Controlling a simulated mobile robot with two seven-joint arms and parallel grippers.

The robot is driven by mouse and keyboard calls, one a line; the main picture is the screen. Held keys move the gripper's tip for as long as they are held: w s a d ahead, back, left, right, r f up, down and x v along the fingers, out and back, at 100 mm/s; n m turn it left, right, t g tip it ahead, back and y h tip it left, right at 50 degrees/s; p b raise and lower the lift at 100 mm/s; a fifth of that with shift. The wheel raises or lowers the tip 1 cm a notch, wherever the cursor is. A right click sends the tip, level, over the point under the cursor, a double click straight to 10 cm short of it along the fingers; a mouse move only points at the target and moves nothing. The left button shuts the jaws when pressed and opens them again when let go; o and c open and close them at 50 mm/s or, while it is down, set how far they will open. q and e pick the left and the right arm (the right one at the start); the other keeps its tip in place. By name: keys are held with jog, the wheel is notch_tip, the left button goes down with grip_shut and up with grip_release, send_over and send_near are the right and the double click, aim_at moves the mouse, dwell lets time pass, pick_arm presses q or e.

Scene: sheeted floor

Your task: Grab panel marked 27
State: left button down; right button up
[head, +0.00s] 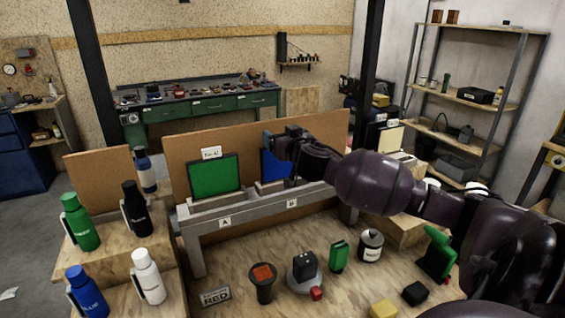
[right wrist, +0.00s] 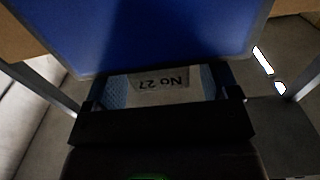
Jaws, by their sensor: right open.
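The panel marked 27 is the blue panel (head: 273,166) standing upright at slot B of the grey rack (head: 240,208). In the right wrist view its blue face (right wrist: 165,35) fills the top, and a tag reading "No 27" (right wrist: 162,83) shows upside down below it. My right gripper (head: 277,143) is at the panel's top edge and hides part of it. In the wrist view its open fingers stand on either side of the tag; I cannot tell whether they touch it. A green panel (head: 214,176) with its own small tag stands at slot A. My left gripper is out of view.
Several bottles (head: 147,276) stand on wooden steps at the left. A brown board (head: 190,148) rises behind the rack.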

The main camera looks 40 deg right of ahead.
jog(key=shift+x, duration=0.8)
grip_shut()
